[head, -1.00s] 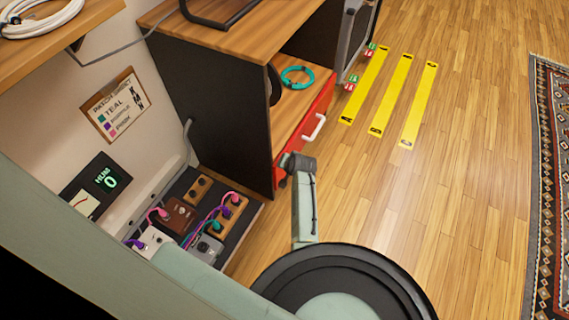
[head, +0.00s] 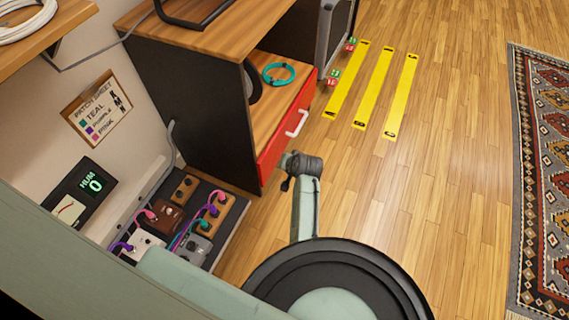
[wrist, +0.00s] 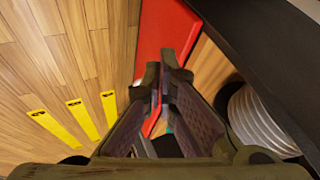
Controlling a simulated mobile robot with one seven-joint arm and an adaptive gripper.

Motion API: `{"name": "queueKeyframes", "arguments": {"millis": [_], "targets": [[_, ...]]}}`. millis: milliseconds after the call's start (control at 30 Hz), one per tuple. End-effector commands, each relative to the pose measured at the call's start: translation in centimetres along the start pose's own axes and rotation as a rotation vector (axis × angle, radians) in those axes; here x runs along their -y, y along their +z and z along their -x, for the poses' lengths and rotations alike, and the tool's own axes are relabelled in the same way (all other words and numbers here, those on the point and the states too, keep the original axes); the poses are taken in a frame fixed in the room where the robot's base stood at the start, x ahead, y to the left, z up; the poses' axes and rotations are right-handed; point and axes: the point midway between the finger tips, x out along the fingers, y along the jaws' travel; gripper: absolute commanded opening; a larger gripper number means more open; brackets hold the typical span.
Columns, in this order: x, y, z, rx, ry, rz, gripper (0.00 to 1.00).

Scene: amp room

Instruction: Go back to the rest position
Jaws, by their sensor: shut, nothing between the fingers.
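My gripper (head: 287,168) is low in front of the desk in the head view, small and partly hidden behind my own wrist. In the wrist view its two fingers (wrist: 163,75) are closed together with nothing held between them. The red drawer front (head: 285,125) with a white handle is just beyond it; the red panel (wrist: 165,28) also shows ahead of the fingers in the wrist view. I cannot tell the exact gap between the gripper and the drawer.
A teal cable coil (head: 278,74) lies in the open drawer. A pedalboard (head: 232,222) with patched pedals is at lower left, beside a meter reading 0 (head: 95,185). Yellow floor strips (head: 373,90) lie beyond the drawer. A patterned rug (head: 545,180) is at right; the wood floor between is clear.

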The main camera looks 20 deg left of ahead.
Motion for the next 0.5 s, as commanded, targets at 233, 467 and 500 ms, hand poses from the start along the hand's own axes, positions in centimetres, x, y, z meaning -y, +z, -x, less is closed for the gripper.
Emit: {"name": "queueKeyframes", "arguments": {"millis": [233, 467, 500], "targets": [[0.0, 0.1, 0.9, 0.001, 0.0, 0.0, 0.0], [-0.1, -1.2, 1.6, -0.026, 0.005, 0.007, 0.0], [-0.2, -2.5, 2.2, -0.051, 0.009, 0.015, 0.0]]}}
